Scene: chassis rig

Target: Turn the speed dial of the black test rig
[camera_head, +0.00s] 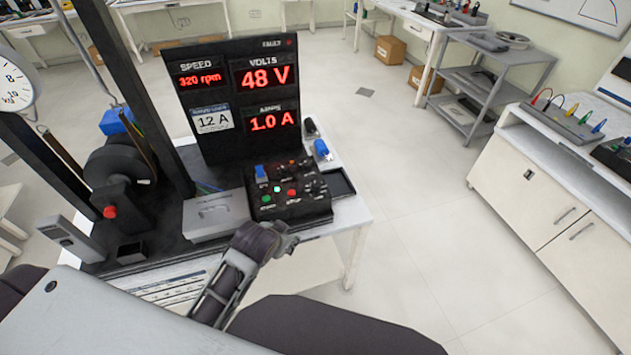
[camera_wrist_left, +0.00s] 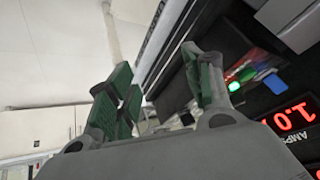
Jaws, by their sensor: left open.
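The black test rig's control box (camera_head: 290,208) sits on the bench below the display panel (camera_head: 235,75). It carries a blue switch, a lit green button, a red button and small dark knobs. I cannot tell which dark knob is the speed dial. The display reads 320 rpm, 48 V and 1.0 A. My left gripper (camera_head: 285,238) is just in front of the control box's near edge, apart from the controls. In the left wrist view its green-padded fingers (camera_wrist_left: 157,62) are spread and empty, with the box's lit buttons (camera_wrist_left: 233,86) to their right. My right gripper is out of view.
A grey box (camera_head: 215,214) stands left of the control box. A black tray (camera_head: 340,184) and a blue-tipped item (camera_head: 321,149) lie to its right. A black post (camera_head: 135,75) and a motor wheel (camera_head: 120,165) rise at left.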

